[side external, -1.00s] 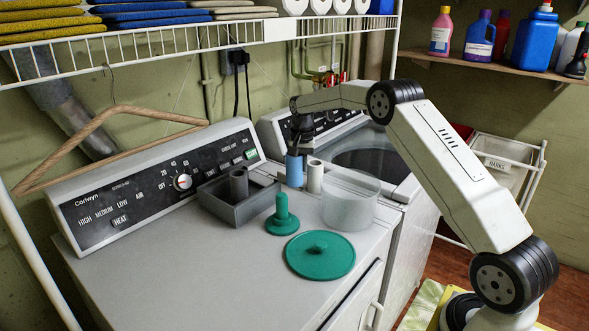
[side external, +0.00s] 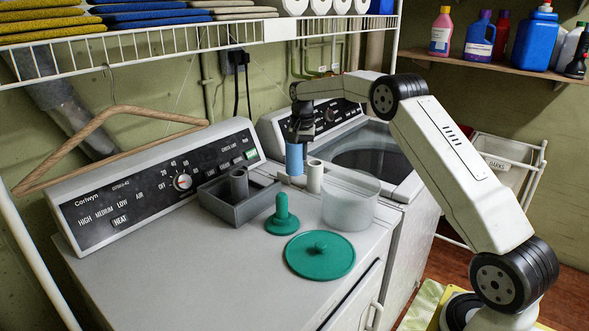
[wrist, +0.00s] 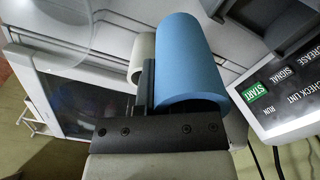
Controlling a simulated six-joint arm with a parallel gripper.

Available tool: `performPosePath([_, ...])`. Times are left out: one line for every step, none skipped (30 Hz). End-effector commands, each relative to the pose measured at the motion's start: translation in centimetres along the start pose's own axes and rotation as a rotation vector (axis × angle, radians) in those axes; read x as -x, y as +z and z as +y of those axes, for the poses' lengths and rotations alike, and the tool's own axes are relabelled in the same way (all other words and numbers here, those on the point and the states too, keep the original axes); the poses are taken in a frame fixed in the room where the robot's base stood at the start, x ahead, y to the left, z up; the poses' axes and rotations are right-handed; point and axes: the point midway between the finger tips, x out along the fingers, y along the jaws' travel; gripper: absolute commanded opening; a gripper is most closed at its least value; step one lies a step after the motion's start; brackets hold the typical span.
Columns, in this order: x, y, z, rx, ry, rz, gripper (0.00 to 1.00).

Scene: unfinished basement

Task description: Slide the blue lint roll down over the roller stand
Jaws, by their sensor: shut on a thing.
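The blue lint roll (side external: 294,158) is upright in my gripper (side external: 298,139), which is shut on its upper end. In the wrist view, the blue roll (wrist: 188,62) fills the middle, beside a dark finger of my gripper (wrist: 148,88). The roll appears raised a little above the dryer top. The green roller stand (side external: 282,216), a round base with an upright post, stands on the dryer top, in front of the roll and slightly to its left. Its post is bare. The stand is not clearly visible in the wrist view.
A white roll (side external: 314,176) stands just right of the blue one. A grey tray (side external: 238,208) with a dark grey roll (side external: 239,183) is at the left. A clear tub (side external: 351,200) and a green lid (side external: 320,255) are nearby. The dryer's front left top is clear.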

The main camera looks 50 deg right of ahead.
Motion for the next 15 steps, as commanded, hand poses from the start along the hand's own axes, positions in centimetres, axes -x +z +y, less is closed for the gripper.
performPosePath([0.1, 0.0, 0.0, 0.0, -0.001, 0.001, 0.0])
performPosePath([0.2, 0.0, 0.0, 0.0, -0.001, 0.001, 0.0])
performPosePath([0.3, 0.0, 0.0, 0.0, -0.001, 0.001, 0.0])
performPosePath([0.5, 0.0, 0.0, 0.0, -0.001, 0.001, 0.0])
performPosePath([0.6, 0.0, 0.0, 0.0, -0.001, 0.001, 0.0])
performPosePath([0.8, 0.0, 0.0, 0.0, -0.001, 0.001, 0.0])
performPosePath([0.9, 0.0, 0.0, 0.0, -0.001, 0.001, 0.0])
performPosePath([1.1, 0.0, 0.0, 0.0, -0.001, 0.001, 0.0])
performPosePath([1.2, 0.0, 0.0, 0.0, -0.001, 0.002, 0.0])
performPosePath([1.4, 0.0, 0.0, 0.0, -0.001, 0.002, 0.0])
performPosePath([1.5, 0.0, 0.0, 0.0, -0.001, 0.002, 0.0])
performPosePath([1.6, 0.0, 0.0, 0.0, -0.001, 0.001, 0.0])
performPosePath([1.8, 0.0, 0.0, 0.0, -0.001, 0.001, 0.0])
performPosePath([1.8, 0.0, 0.0, 0.0, 0.0, 0.001, 0.0])
performPosePath([1.9, 0.0, 0.0, 0.0, 0.0, 0.0, 0.0])
